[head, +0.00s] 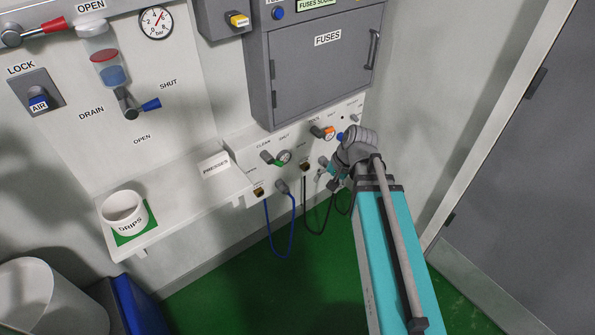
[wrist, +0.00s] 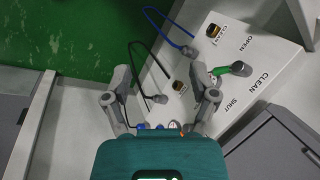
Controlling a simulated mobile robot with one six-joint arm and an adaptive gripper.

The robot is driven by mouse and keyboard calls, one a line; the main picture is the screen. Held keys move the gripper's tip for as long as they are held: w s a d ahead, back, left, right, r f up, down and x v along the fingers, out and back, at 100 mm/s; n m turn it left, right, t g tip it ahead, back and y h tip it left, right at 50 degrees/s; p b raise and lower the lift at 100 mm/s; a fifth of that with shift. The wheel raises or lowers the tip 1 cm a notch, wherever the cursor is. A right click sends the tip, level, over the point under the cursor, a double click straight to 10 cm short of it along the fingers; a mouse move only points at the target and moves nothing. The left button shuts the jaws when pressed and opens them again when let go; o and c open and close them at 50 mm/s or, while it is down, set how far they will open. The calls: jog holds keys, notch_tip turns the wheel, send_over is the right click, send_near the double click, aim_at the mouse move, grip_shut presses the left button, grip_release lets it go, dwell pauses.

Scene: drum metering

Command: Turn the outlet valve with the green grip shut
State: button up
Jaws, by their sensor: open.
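The outlet valve with the green grip (head: 279,163) is on the white wall panel, below the CLEAN label, in the head view. In the wrist view the green grip (wrist: 222,71) ends in a grey knob and lies just beyond my right-hand finger, which hides part of the valve. OPEN, CLEAN and SHUT labels surround it; the exact lever setting is hard to read. My gripper (wrist: 160,80) is open with nothing between its fingers. In the head view my gripper (head: 328,174) is at the panel, right of the green grip and apart from it.
A valve with an orange grip (head: 322,132) is close above my gripper. A blue cable (head: 291,228) and a black cable (head: 319,232) hang below the panel. The grey FUSES cabinet (head: 318,75) is above; the PRESSES shelf (head: 185,205) is left. Green floor below is clear.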

jog(key=w+a+f+m+t+y+b, duration=0.1)
jog(key=w+a+f+m+y+b, duration=0.4)
jog(key=w+f+b, duration=0.65)
jog(key=m+t+y+b, duration=0.3)
jog(key=y+b, duration=0.5)
jog(key=b, duration=1.1)
send_near(281, 163)
jog(key=d+m, duration=0.1)
jog(key=d, duration=0.1)
jog(key=shift+d+g, duration=0.1)
jog(key=shift+g, duration=0.3)
jog(key=x, duration=1.4)
jog(key=shift+d, duration=0.1)
jog(key=shift+s, duration=0.1)
grip_shut()
